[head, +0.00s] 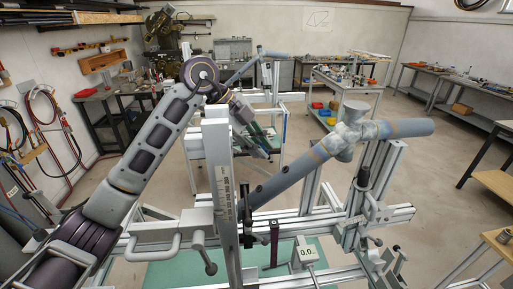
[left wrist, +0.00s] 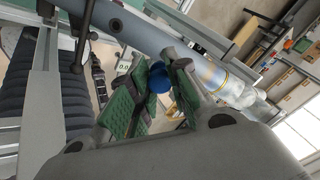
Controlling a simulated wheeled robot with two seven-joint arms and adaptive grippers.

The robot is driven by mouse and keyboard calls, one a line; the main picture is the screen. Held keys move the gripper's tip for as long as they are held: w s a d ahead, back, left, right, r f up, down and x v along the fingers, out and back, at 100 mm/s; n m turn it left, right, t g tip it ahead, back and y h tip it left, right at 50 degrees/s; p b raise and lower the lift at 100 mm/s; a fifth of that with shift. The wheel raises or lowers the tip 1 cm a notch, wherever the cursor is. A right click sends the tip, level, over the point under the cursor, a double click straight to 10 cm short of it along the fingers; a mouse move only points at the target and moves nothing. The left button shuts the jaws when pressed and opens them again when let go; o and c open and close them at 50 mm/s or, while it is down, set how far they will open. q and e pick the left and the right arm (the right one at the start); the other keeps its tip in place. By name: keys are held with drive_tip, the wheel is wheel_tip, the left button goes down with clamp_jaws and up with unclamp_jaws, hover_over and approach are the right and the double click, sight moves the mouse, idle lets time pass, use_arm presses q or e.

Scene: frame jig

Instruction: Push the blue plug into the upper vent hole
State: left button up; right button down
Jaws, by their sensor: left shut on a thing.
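The blue plug (left wrist: 158,79) is held between the green finger pads of my left gripper (left wrist: 160,85) in the left wrist view. A dark round hole (head: 259,188) shows on the tube; one also shows in the left wrist view (left wrist: 115,25). I cannot tell which is the upper vent hole. My right gripper is not in view.
The upright metal post (head: 221,190) with a scale stands close left of the tube. Aluminium rails and a handled clamp (head: 172,232) lie in front. A small display (head: 307,254) sits low in front.

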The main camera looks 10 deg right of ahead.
use_arm(q)
drive_tip(key=shift+d+h, duration=0.1)
drive_tip(key=shift+h, duration=0.2)
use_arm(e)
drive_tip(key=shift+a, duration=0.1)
use_arm(q)
drive_tip(key=shift+r+h, duration=0.1)
drive_tip(key=shift+h, duration=0.2)
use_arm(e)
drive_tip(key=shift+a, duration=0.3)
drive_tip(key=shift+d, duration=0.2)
use_arm(q)
drive_tip(key=shift+d+f, duration=0.2)
drive_tip(key=shift+f, duration=0.05)
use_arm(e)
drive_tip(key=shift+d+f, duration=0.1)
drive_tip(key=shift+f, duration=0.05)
use_arm(q)
drive_tip(key=shift+d+f, duration=0.15)
drive_tip(key=shift+f, duration=0.05)
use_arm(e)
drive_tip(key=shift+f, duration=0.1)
